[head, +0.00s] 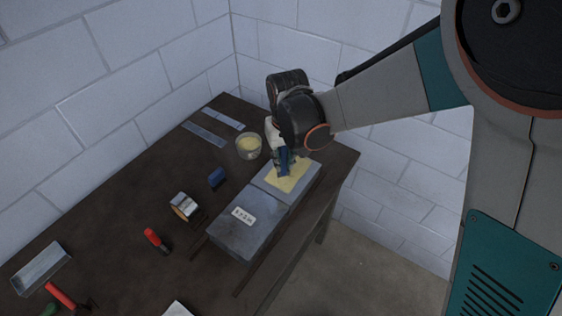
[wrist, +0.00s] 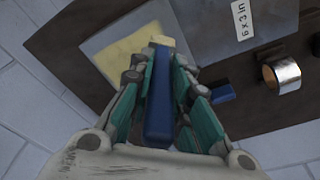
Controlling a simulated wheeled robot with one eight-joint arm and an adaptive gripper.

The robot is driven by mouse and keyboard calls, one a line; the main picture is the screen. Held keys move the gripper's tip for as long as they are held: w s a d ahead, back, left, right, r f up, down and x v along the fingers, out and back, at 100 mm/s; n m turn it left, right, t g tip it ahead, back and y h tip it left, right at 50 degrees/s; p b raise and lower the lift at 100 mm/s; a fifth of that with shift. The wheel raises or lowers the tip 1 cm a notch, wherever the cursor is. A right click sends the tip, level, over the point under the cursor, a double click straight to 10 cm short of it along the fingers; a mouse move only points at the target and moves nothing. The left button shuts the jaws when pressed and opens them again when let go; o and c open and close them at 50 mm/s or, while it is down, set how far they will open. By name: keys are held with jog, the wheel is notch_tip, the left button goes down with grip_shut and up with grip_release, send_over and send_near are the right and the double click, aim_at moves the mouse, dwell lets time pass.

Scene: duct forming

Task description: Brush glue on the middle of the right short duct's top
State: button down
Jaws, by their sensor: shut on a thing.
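My gripper (head: 281,165) is shut on a blue-handled brush (wrist: 158,105), and the brush's pale bristles (wrist: 161,41) point down at the duct top. The right short duct (head: 307,178) is a grey block at the far right end of the table, and it also shows in the wrist view (wrist: 97,40). A yellow patch of glue (head: 289,181) covers the middle of its top. The bristles are at the edge of this patch in the wrist view (wrist: 128,55); I cannot tell whether they touch. A bowl of yellow glue (head: 248,146) stands to the left of my gripper.
Beside the right duct lies another grey duct (head: 238,232) with a "6 x 3 in" label. A blue block (head: 216,178), a silver tape roll (head: 184,206) and a red-handled tool (head: 154,240) lie on the dark table (head: 130,195). Two flat metal strips (head: 205,134) lie at the back, near the walls.

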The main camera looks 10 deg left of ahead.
jog(key=shift+r+p, duration=0.5)
jog(key=shift+r, duration=0.65)
